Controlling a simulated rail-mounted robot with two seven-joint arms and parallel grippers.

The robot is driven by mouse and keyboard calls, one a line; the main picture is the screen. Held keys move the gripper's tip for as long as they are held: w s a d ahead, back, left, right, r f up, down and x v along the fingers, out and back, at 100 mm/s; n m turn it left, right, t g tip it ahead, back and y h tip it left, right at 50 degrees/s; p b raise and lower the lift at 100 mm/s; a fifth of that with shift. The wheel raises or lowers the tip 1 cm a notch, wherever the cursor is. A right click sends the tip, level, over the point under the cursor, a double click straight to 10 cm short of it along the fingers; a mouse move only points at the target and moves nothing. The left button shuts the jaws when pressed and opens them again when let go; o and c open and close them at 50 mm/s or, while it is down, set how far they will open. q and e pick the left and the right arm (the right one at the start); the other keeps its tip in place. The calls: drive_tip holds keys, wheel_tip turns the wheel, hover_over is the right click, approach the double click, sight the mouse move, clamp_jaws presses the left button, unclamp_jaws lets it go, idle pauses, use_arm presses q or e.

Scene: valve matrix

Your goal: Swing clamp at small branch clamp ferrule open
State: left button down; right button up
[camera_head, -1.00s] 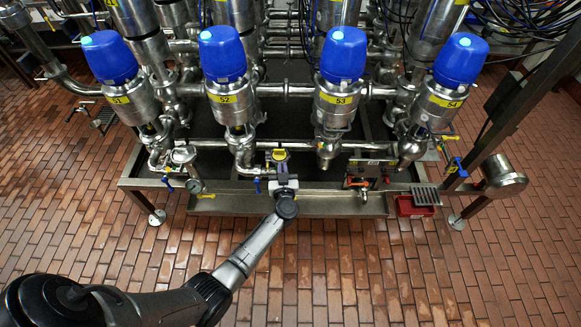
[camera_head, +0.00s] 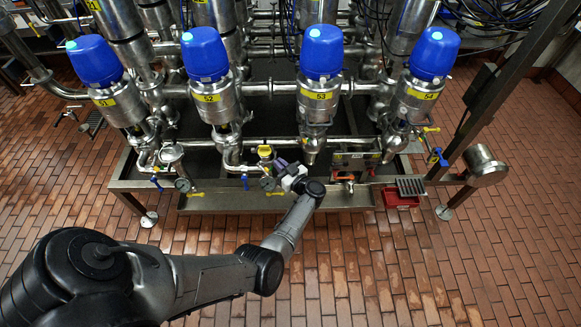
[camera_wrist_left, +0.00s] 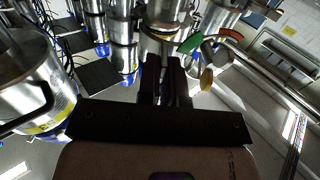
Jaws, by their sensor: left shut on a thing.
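My left gripper (camera_head: 284,168) is at the front pipework of the valve rack, just right of a yellow-capped fitting (camera_head: 264,151). In the left wrist view its two dark fingers (camera_wrist_left: 165,82) are close together, shut on a small part of the clamp that they mostly hide. A round steel fitting (camera_wrist_left: 164,40) stands just beyond the fingertips. The ferrule joint is hidden behind the gripper in the head view, so I cannot tell how far the clamp is swung. My right gripper is in neither view.
In the wrist view, green (camera_wrist_left: 190,44) and amber (camera_wrist_left: 206,79) handles are close by the fingers.

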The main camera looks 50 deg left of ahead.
use_arm(q)
drive_tip(key=shift+w+g, duration=0.1)
drive_tip(key=shift+g, duration=0.2)
drive_tip(key=c, duration=1.3)
unclamp_jaws()
drive_tip(key=shift+d, duration=0.1)
drive_tip(key=d, duration=0.4)
drive_tip(key=w+d, duration=0.1)
drive_tip(key=d, duration=0.8)
drive_tip(key=shift+w+d, duration=0.2)
drive_tip(key=shift+d, duration=0.1)
